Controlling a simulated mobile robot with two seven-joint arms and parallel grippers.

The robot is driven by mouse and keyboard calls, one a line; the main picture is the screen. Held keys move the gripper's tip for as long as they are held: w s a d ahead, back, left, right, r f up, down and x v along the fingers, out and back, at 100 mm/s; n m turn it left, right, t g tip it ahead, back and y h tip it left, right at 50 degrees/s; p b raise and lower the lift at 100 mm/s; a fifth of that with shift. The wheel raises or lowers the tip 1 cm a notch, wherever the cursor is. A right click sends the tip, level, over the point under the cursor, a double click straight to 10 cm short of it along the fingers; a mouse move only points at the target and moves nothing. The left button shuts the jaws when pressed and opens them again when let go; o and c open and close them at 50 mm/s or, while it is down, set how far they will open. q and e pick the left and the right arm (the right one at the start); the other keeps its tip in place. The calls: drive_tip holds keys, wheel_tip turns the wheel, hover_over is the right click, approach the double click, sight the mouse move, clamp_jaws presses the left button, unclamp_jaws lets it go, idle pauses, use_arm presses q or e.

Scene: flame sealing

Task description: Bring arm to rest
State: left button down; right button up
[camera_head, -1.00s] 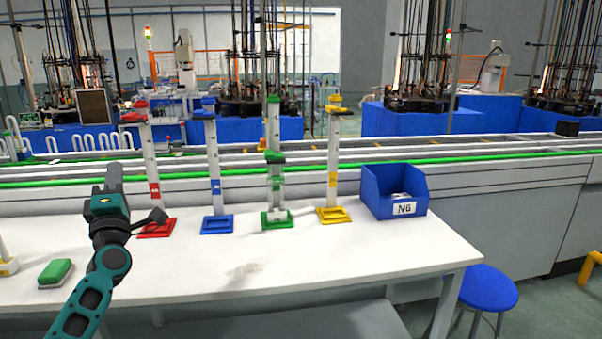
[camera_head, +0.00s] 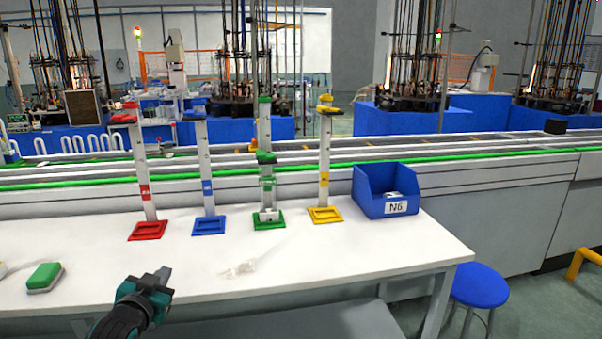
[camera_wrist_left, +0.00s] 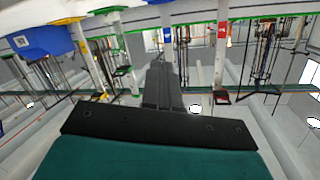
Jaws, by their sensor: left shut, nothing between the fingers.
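My left gripper (camera_head: 160,277) is low in the head view, at the front edge of the white table (camera_head: 340,262). Its fingers are shut with nothing between them, and it is apart from the stands. In the left wrist view its closed fingers (camera_wrist_left: 163,85) point toward the stands. My right gripper is not in view.
Red (camera_head: 148,231), blue (camera_head: 208,226), green (camera_head: 268,222) and yellow (camera_head: 326,215) stands line the table's back. A blue N6 bin (camera_head: 372,206), a green-and-white sponge (camera_head: 44,278) and a clear small item (camera_head: 240,269) are also there. A blue stool (camera_head: 480,286) stands at right.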

use_arm(q)
drive_tip(key=s+d+f+g, duration=0.1)
drive_tip(key=s+d+f, duration=0.3)
drive_tip(key=s, duration=0.6)
drive_tip(key=s+d+f+g+h, duration=0.1)
drive_tip(key=s+d+f, duration=0.3)
drive_tip(key=s+f, duration=0.4)
drive_tip(key=s+d+f+n+g+h, duration=0.1)
drive_tip(key=s+d+f+g, duration=0.2)
drive_tip(key=s, duration=1)
wheel_tip(320, 180, down, 3)
drive_tip(key=shift+d+f, duration=0.15)
drive_tip(key=shift+d, duration=0.4)
drive_tip(key=shift+s, duration=0.1)
